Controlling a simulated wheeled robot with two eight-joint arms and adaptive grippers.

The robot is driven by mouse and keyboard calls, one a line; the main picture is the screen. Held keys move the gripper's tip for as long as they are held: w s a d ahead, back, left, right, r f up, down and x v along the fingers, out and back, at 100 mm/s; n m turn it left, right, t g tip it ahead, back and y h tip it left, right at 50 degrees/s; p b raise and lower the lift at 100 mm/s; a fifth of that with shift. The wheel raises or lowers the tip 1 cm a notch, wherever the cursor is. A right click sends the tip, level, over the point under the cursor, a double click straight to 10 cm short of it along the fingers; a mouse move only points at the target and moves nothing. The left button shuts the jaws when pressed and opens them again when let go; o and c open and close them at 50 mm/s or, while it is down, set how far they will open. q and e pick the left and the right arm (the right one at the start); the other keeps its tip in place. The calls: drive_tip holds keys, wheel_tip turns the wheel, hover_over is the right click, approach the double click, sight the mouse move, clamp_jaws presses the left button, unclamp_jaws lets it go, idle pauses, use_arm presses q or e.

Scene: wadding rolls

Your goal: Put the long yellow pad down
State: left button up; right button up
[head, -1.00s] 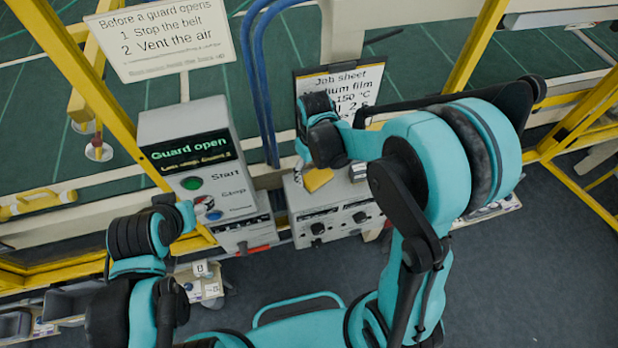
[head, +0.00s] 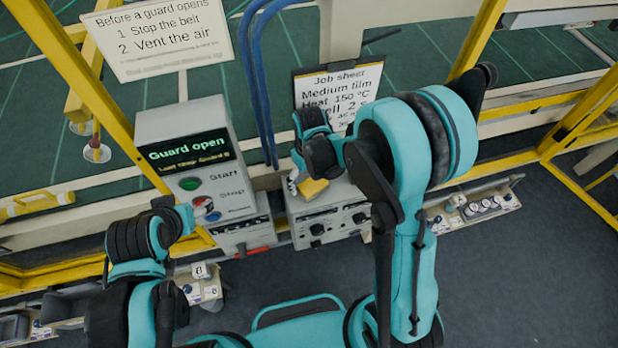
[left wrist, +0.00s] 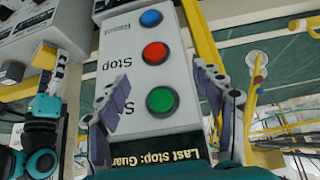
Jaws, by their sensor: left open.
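The yellow pad (head: 312,188) shows in part at my right gripper (head: 299,186), over the top of the grey knobbed unit. The arm hides some of it, so its full length cannot be seen. In the left wrist view the yellow pad (left wrist: 44,56) is against a finger of my right gripper (left wrist: 52,76), which appears shut on it. Whether the pad touches the unit is unclear. My left gripper (left wrist: 160,76) is open and empty, with its fingers apart in front of the button panel.
The grey knobbed unit (head: 330,220) stands beside the control box (head: 183,122), which reads "Guard open". A job sheet (head: 325,82) stands behind. Blue hoses (head: 258,90) and yellow guard frames (head: 475,40) bound the area. A tray of small parts (head: 475,207) lies to the right.

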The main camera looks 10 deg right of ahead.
sight(309, 179)
drive_tip(key=shift+r+p, duration=0.3)
drive_tip(key=shift+r, duration=0.2)
wheel_tip(309, 179, up, 11)
drive_tip(key=p, duration=0.1)
drive_tip(key=s+d+r+m+t, duration=0.2)
drive_tip(key=s+r+t, duration=0.1)
drive_tip(key=s, duration=0.3)
drive_tip(key=s+d+r+m+t, duration=0.2)
drive_tip(key=s+d+r+t, duration=0.1)
drive_tip(key=s+r+t, duration=0.1)
drive_tip(key=shift+s+d+r+m, duration=0.15)
drive_tip(key=shift+s+d+m, duration=0.25)
drive_tip(key=shift+s, duration=0.5)
drive_tip(key=shift+w+a, duration=0.1)
wheel_tip(309, 179, down, 21)
drive_tip(key=b, duration=2.1)
